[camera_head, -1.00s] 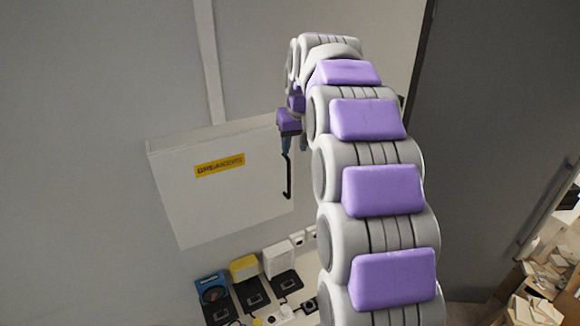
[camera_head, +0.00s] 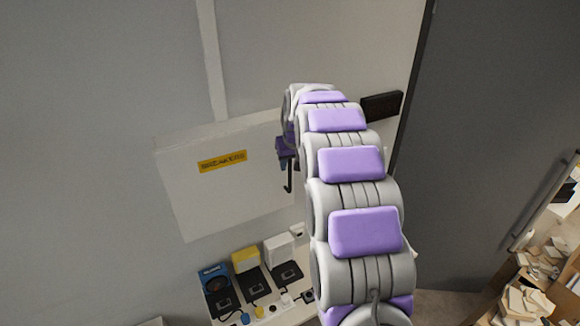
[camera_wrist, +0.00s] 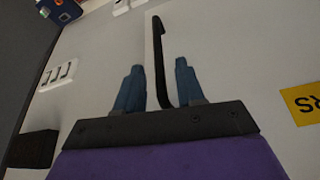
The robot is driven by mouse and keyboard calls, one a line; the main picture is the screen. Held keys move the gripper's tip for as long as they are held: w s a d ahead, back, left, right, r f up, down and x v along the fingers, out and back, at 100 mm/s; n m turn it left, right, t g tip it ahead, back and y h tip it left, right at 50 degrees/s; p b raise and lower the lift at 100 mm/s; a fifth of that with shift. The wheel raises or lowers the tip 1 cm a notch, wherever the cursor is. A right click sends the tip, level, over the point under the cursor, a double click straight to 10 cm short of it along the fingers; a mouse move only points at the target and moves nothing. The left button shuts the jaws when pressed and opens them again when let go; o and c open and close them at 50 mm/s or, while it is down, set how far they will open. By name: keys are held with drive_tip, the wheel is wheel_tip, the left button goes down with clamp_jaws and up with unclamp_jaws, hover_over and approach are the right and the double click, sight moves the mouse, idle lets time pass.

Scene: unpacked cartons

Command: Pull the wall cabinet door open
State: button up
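The white wall cabinet (camera_head: 220,200) with a yellow "BREAKERS" label (camera_head: 222,161) hangs on the grey wall, left of my arm. Its door looks shut. A thin black bar handle (camera_head: 289,178) runs upright near the door's right edge. My gripper (camera_head: 287,157) is at the upper part of the handle, partly hidden by my arm. In the wrist view, its two blue fingers (camera_wrist: 158,72) are apart, one on each side of the black handle (camera_wrist: 159,45). Gaps show beside the handle; I cannot tell whether either finger touches it.
A black box (camera_head: 381,106) is on the wall to the right.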

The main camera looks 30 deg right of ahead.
sight(289, 167)
drive_tip(key=x, duration=0.3)
drive_tip(key=shift+w+a+f, duration=0.1)
drive_tip(key=shift+a+f, duration=0.05)
drive_tip(key=shift+a, duration=0.05)
drive_tip(key=shift+f, duration=0.15)
drive_tip(key=shift+d+f, duration=0.1)
drive_tip(key=shift+d, duration=0.3)
drive_tip(key=shift+w+a, duration=0.1)
drive_tip(key=shift+a, duration=0.05)
clamp_jaws()
